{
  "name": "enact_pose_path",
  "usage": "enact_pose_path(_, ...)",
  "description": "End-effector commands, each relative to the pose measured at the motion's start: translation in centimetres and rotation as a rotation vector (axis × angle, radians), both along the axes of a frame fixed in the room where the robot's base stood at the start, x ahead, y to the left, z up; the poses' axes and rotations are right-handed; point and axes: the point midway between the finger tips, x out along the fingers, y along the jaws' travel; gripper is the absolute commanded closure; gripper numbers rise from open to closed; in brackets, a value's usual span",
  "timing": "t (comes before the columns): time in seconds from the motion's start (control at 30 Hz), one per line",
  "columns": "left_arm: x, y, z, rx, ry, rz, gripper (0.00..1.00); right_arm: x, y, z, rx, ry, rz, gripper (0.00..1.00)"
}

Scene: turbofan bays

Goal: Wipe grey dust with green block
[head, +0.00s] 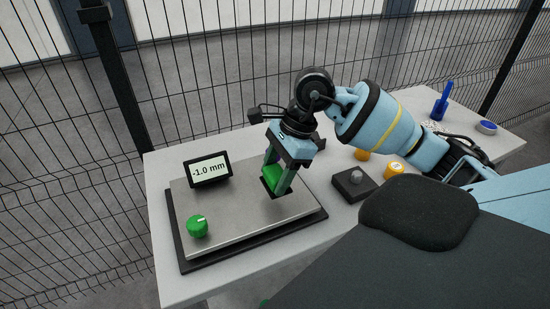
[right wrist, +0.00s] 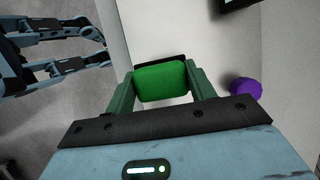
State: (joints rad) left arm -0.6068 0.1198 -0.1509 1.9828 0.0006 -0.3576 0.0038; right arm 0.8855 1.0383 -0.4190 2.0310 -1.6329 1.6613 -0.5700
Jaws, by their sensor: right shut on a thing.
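My right gripper (head: 279,177) is shut on the green block (head: 271,174), above a small dark square area (head: 266,187) on the grey metal plate (head: 235,211). The right wrist view shows the green block (right wrist: 160,82) between the two green fingers, with a dark edge just behind it. I cannot tell whether the block touches the plate. I cannot make out grey dust on the plate. A pale speckled patch (head: 431,126) lies on the table at the far right.
A display (head: 208,169) reading -1.0 mm and a green knob (head: 197,226) sit on the plate. A purple knob-like thing (right wrist: 246,90) shows in the wrist view. Right of the plate are a black box (head: 354,184), orange-yellow jars (head: 393,169), a blue tool (head: 440,104) and a blue dish (head: 487,127).

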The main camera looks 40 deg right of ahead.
Motion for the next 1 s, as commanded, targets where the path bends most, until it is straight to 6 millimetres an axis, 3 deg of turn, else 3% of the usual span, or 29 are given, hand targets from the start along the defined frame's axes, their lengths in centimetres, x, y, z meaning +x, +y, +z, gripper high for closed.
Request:
enact_pose_path(0.3, 1.1, 0.0, 1.6, 0.001, -0.035, 0.000, 0.64, -0.7, -0.5, 2.8, 0.000, -0.003, -0.006, 0.64)
enact_pose_path(1.0, 0.8, 0.0, 1.3, 0.001, -0.027, 0.000, 0.64, -0.7, -0.5, 2.7, 0.001, 0.000, -0.004, 0.64)
